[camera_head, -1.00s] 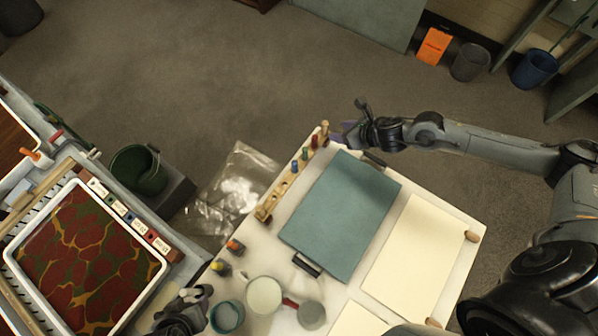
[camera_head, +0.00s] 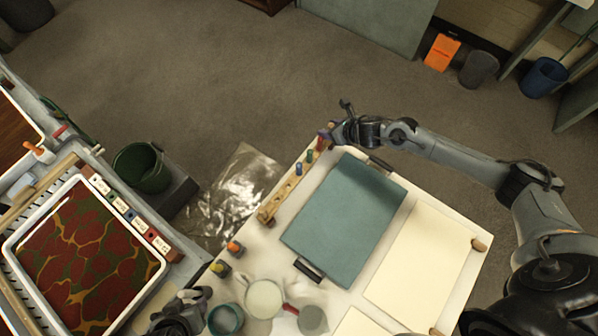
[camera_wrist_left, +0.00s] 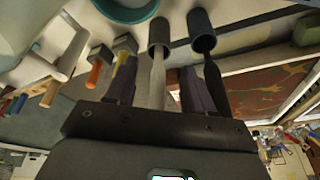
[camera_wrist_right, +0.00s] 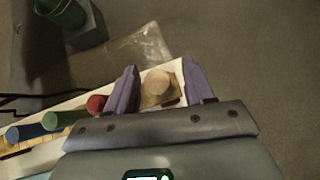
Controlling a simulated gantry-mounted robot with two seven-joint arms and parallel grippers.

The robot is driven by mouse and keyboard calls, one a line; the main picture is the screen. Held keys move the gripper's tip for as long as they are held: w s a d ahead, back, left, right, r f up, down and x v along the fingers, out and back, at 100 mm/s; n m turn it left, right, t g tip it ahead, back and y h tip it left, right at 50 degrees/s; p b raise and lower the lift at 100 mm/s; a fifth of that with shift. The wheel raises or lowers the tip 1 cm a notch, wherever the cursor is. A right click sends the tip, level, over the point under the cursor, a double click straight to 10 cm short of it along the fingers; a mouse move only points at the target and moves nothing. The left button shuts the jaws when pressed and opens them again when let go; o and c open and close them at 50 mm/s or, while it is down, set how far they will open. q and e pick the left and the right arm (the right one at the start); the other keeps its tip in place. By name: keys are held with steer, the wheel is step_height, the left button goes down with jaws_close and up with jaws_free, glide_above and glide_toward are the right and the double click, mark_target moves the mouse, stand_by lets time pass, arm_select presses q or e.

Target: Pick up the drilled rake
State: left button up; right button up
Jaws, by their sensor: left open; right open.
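A long wooden bar with a row of holes (camera_head: 283,194), which looks like the drilled rake, lies along the table's left edge in the head view. Colored pegs stand at its far end: blue (camera_wrist_right: 23,132), green (camera_wrist_right: 60,120) and red (camera_wrist_right: 97,103) in the right wrist view. My right gripper (camera_head: 326,138) is over that far end, open. In its wrist view, a round wooden knob (camera_wrist_right: 157,84) sits between the purple fingers, with gaps visible.
A teal board (camera_head: 345,220) and cream sheets (camera_head: 420,265) cover the table. A marbled tray (camera_head: 85,260) and green bucket (camera_head: 143,168) are at left.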

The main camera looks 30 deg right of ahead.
steer(key=shift+w+a+f, duration=0.1)
steer(key=shift+w+f, duration=0.4)
steer(key=shift+c, duration=0.2)
jaws_close()
steer(key=shift+r, duration=0.1)
